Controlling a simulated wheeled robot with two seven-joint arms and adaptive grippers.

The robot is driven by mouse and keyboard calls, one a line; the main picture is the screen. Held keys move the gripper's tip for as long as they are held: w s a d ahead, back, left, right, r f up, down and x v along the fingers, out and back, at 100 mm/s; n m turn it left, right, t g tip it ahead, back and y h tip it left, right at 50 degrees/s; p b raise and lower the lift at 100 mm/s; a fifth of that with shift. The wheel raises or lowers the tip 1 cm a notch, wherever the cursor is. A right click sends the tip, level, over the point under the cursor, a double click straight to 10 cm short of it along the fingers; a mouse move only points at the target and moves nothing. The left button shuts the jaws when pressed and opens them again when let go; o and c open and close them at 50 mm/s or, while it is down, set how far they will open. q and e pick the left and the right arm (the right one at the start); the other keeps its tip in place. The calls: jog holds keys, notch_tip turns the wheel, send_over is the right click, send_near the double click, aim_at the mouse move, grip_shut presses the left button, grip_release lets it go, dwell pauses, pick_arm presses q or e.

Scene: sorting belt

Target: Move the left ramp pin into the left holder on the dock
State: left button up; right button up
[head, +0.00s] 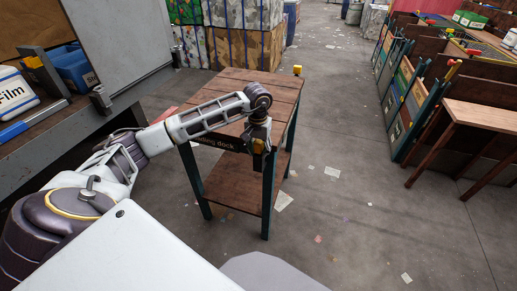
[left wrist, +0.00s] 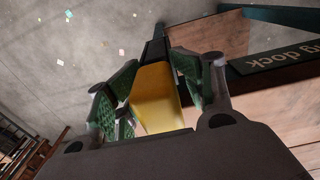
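The dock (head: 255,88) is a wooden-topped table with teal legs and a sign on its front edge. My left gripper (head: 259,148) points down at the dock's front right corner. In the left wrist view, its green-padded fingers (left wrist: 155,62) close on both sides of a yellow block, which I take for the left ramp pin (left wrist: 158,95). A dark part (left wrist: 155,46) lies beyond the block, close to the dock's teal frame. I cannot tell whether this is the pin's end or the left holder, nor how deep the pin sits. My right gripper is out of view.
A small yellow piece (head: 297,70) shows at the dock's far right corner. A workbench with bins (head: 72,68) stands at the left. Wooden crates (head: 420,85) and a small table (head: 485,114) stand at the right. The floor between is clear apart from paper scraps.

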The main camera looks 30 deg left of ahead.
pick_arm(q)
jog(key=shift+o, duration=0.3)
jog(key=shift+f, duration=0.6)
jog(key=shift+r, duration=0.1)
jog(key=shift+s+r, duration=0.1)
jog(key=shift+r, duration=0.05)
jog(key=shift+r, duration=6.05)
jog(key=shift+d, duration=0.1)
